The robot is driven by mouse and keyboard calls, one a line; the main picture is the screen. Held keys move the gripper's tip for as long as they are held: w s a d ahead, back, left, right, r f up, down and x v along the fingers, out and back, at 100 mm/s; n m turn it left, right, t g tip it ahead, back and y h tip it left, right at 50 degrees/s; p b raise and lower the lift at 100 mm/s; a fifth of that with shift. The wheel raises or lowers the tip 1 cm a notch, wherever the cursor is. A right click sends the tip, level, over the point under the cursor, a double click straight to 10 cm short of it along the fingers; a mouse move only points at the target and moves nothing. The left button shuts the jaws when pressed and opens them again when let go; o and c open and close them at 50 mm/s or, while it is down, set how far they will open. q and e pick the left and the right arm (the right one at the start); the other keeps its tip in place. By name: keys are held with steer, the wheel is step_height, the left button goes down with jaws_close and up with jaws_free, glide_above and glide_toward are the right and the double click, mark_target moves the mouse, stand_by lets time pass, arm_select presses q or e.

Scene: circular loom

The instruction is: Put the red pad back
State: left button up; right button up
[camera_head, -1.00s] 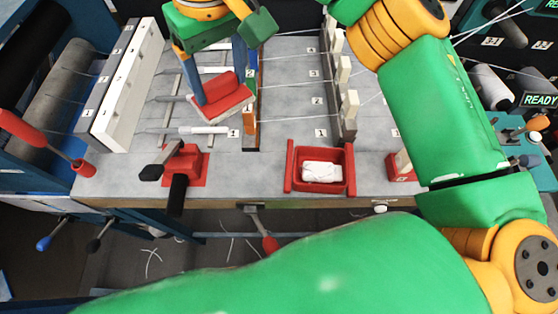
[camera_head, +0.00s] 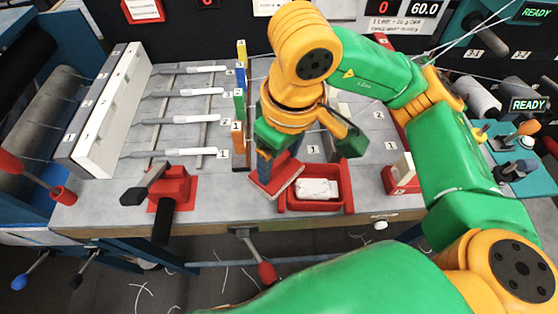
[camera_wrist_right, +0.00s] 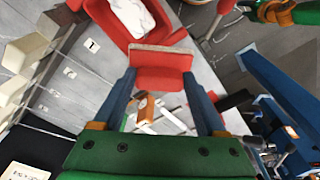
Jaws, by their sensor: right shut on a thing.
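The red pad (camera_head: 281,174), a red block with a pale face along one edge, is held tilted at the left edge of the red tray (camera_head: 318,207). My right gripper (camera_head: 275,164) is shut on it, with its blue fingers on either side. The right wrist view shows the pad (camera_wrist_right: 161,72) between the fingertips, close to the tray's rim (camera_wrist_right: 163,20). I cannot tell whether pad and tray touch. A white crumpled thing (camera_head: 317,188) lies in the tray. My left gripper is not in view.
Several white-tipped rods (camera_head: 190,118) lie in a row at the left, beside a coloured numbered strip (camera_head: 239,105). A red clamp with a black handle (camera_head: 172,186) stands at the table's front. A red holder with a white block (camera_head: 401,177) is right of the tray.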

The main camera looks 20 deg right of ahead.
mark_target(286, 177)
steer(key=shift+f, duration=0.8)
steer(key=shift+w, duration=0.1)
steer(key=shift+f+b, duration=0.6)
steer(key=shift+b, duration=0.35)
steer(key=o, duration=1.4)
steer(key=shift+r+p, duration=1.2)
steer(key=r, duration=0.3)
steer(key=s+r, duration=0.1)
steer(key=r, duration=0.3)
steer(key=r+p, duration=0.1)
steer(key=r, duration=0.3)
steer(key=shift+s+d, duration=0.25)
steer(key=shift+d, duration=0.1)
